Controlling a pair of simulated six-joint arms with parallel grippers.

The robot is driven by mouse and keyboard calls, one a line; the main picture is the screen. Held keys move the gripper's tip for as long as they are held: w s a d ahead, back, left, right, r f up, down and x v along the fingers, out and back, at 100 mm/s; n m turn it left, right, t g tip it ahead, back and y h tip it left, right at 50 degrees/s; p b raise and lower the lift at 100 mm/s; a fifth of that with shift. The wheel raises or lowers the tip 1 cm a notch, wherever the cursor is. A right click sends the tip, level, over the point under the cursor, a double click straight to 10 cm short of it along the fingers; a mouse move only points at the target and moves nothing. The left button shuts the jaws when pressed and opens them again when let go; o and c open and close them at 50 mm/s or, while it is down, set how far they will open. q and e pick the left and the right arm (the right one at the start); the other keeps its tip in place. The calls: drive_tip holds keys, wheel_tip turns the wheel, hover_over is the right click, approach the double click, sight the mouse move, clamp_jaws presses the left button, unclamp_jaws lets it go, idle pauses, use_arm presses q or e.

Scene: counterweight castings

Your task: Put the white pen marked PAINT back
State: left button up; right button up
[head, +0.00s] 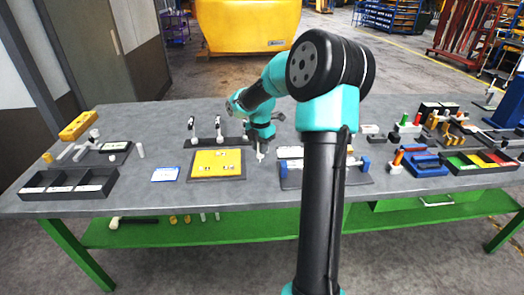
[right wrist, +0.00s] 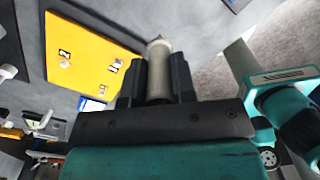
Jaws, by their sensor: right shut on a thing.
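My right gripper (head: 261,144) is shut on a white pen, which points down just right of the yellow board (head: 205,159). Its tip (head: 260,156) shows below the fingers in the head view. In the right wrist view the pen (right wrist: 158,72) is a pale cylinder with a narrow tip, between the black fingers (right wrist: 157,80). No PAINT marking is legible on it. My left gripper is not in view.
A black stand (head: 204,142) with upright holders is behind the board. A blue-edged card (head: 165,174) lies left of it. A tray with blue blocks (head: 284,171) is to the right. A black compartment bin (head: 60,194) is far left. Bare grey table lies between the bin and card.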

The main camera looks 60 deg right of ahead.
drive_tip(key=shift+s+d, duration=0.15)
drive_tip(key=shift+s, duration=0.2)
drive_tip(key=shift+f, duration=0.1)
drive_tip(key=w+d+f, duration=0.1)
drive_tip(key=w+d, duration=0.7)
drive_tip(key=d, duration=0.5)
drive_tip(key=shift+w+d+f, duration=0.2)
drive_tip(key=shift+w+d, duration=0.05)
drive_tip(key=shift+w, duration=0.1)
drive_tip(key=shift+f, duration=1.8)
drive_tip(key=shift+f, duration=0.15)
drive_tip(key=o, duration=0.8)
drive_tip(key=shift+o, duration=0.2)
